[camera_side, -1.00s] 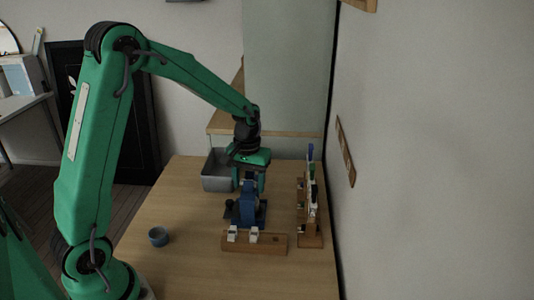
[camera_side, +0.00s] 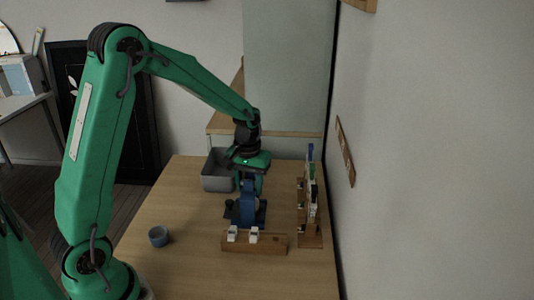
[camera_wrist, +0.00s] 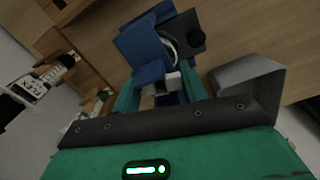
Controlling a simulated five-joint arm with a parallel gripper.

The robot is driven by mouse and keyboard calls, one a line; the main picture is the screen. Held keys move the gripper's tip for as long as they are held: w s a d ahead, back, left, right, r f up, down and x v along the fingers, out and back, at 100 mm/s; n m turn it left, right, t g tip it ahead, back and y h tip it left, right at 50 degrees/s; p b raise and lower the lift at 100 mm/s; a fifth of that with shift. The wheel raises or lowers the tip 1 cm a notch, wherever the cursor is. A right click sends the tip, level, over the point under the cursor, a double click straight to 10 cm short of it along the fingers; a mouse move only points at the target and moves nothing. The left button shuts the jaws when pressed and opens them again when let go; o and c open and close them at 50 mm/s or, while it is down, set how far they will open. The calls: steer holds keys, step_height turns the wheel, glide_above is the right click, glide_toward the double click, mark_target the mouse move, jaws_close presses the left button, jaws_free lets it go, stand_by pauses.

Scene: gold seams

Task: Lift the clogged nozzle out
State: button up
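A blue stand (camera_side: 248,213) with a dark round knob stands upright on the wooden table. In the wrist view the blue stand (camera_wrist: 146,45) fills the upper middle, with a pale curved part in it. A small white piece (camera_wrist: 172,80), perhaps the clogged nozzle, shows at the stand's near side, between my fingers. My gripper (camera_side: 250,184) points down at the top of the stand. In the wrist view my gripper (camera_wrist: 160,88) has its two green fingers apart on either side of the white piece. Any contact is hard to make out.
A grey bin (camera_side: 217,172) stands behind the stand to the left. A wooden block (camera_side: 262,243) with two white pieces lies in front. A rack (camera_side: 310,222) of small items stands at right, near the wall. A blue cup (camera_side: 159,236) is at left. The front table is clear.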

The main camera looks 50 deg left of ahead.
steer(key=shift+a+r, duration=0.1)
steer(key=shift+r, duration=0.05)
steer(key=shift+s+r, duration=0.1)
steer(key=shift+r, duration=0.95)
steer(key=shift+c, duration=0.2)
steer(key=shift+r, duration=3.05)
